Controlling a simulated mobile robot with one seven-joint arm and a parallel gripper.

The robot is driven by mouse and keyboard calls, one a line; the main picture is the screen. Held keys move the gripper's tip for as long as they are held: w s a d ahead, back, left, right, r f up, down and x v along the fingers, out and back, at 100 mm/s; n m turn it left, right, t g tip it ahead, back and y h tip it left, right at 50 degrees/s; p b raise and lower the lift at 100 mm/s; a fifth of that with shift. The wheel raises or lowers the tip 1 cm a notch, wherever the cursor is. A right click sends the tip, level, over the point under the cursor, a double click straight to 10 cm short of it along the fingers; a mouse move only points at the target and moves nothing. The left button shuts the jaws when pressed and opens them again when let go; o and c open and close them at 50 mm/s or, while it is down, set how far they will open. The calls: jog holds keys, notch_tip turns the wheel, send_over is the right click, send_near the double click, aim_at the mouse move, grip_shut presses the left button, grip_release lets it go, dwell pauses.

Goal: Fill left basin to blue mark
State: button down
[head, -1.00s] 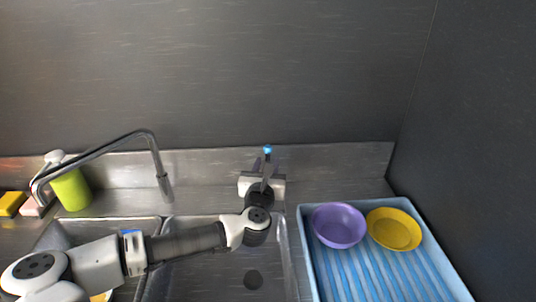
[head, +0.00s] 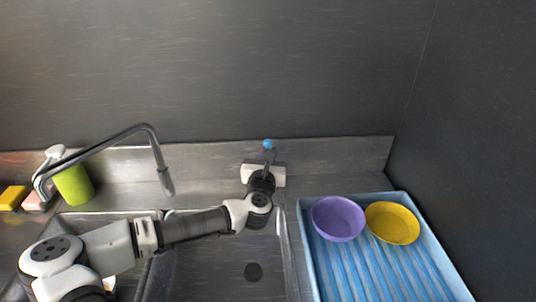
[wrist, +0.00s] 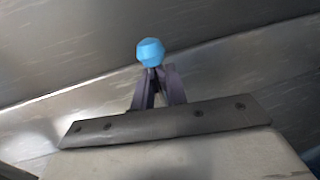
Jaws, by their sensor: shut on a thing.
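A blue tap knob (head: 267,144) stands at the back ledge of the sink. My gripper (head: 267,158) reaches it from the front, and in the wrist view the gripper fingers (wrist: 158,88) are closed just below the blue knob (wrist: 150,52), on its stem. The curved metal spout (head: 148,130) has its outlet (head: 167,185) behind the divider between the basins. The left basin (head: 75,225) is largely hidden by my arm. I cannot see its blue mark or any water in it.
The right basin (head: 215,270) looks empty, with a dark drain. A blue ridged tray (head: 365,275) on the right holds a purple bowl (head: 338,219) and a yellow bowl (head: 392,223). A green bottle (head: 73,185), a yellow sponge (head: 12,198) and a pink block (head: 37,199) stand at the left.

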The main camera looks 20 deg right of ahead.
jog(key=shift+f+b, duration=0.1)
jog(key=shift+b, duration=0.2)
jog(key=shift+s+a+f+t+b, duration=0.1)
jog(key=shift+s+f+t+b, duration=0.25)
jog(key=shift+b, duration=0.85)
jog(key=s+t+h+b, duration=0.1)
jog(key=b, duration=0.4)
jog(key=s+a+m+t+h+b, duration=0.1)
jog(key=s+b, duration=0.1)
jog(key=b, duration=0.3)
jog(key=shift+r+t, duration=0.1)
jog(key=shift+t, duration=0.15)
jog(key=shift+d, duration=0.1)
jog(key=c, duration=1.5)
grip_release()
